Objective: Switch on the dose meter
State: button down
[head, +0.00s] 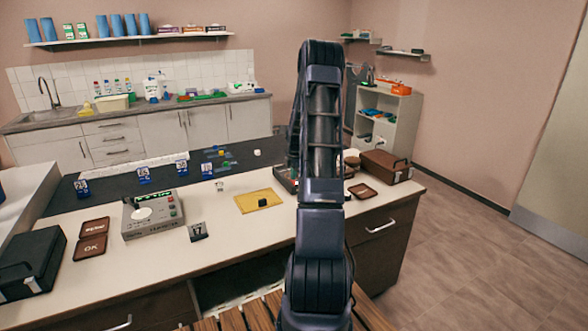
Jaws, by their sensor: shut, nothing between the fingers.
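A grey box-shaped instrument (152,215), which looks like the dose meter, stands on the near counter left of centre. It has a round white disc on top, a small green patch at its back edge and small buttons, one reddish, on its right side. Lettering on its front is too small to read. I cannot tell whether it is on. My arm rises through the middle of the head view, well to the right of the instrument. My gripper is not visible; the upper arm bends away and hides what is behind it.
A brown case (386,166) sits beyond my arm.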

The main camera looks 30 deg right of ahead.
jog(key=shift+f, duration=0.45)
jog(key=shift+w+f, duration=0.1)
jog(key=shift+w+f+g, duration=0.1)
jog(key=shift+g, duration=0.2)
jog(key=shift+s, duration=0.85)
jog(key=shift+r, duration=0.2)
notch_tip(320, 180, up, 14)
jog(key=s, duration=0.2)
